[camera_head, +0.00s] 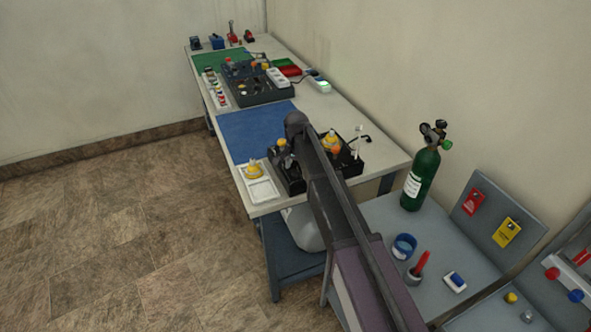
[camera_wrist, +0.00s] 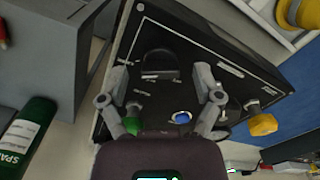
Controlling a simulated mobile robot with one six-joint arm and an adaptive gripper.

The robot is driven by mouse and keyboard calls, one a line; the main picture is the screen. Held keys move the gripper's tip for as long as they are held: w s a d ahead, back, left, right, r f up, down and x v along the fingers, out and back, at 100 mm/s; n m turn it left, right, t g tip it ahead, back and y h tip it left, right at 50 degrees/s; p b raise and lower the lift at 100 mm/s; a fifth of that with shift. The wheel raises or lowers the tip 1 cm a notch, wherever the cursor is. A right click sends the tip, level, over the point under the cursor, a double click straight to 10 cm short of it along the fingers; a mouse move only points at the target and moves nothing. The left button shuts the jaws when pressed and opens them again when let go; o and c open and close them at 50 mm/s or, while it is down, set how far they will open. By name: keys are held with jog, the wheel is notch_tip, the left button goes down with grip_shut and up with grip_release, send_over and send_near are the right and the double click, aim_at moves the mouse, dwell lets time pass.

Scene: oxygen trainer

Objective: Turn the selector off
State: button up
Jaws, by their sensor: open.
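In the wrist view a black panel (camera_wrist: 150,105) lies under my gripper (camera_wrist: 160,76). A dark rounded knob (camera_wrist: 160,63) with pale marks at its front stands on the panel, just beyond and between my two fingertips. It looks like the selector, but I cannot read its setting. My gripper is open, its fingers apart, with nothing seen between them. A green knob (camera_wrist: 132,125) and a blue round piece (camera_wrist: 182,117) show nearer my palm. In the head view my arm hides much of the black tray-like unit (camera_head: 374,162) on the long table.
A white tray (camera_head: 262,190) with a yellow piece stands left of the unit, by a blue mat (camera_head: 250,128). A green cylinder (camera_head: 421,178) stands on the grey bench at right; its side shows in the wrist view (camera_wrist: 22,135). A grey block (camera_wrist: 45,50) is near the panel.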

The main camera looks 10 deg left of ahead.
jog(key=c, duration=1.1)
jog(key=shift+c, duration=0.2)
jog(key=shift+n, duration=0.4)
jog(key=n, duration=1.6)
jog(key=shift+s+n, duration=0.1)
jog(key=shift+n, duration=0.3)
jog(key=n, duration=0.6)
jog(key=shift+n, duration=0.3)
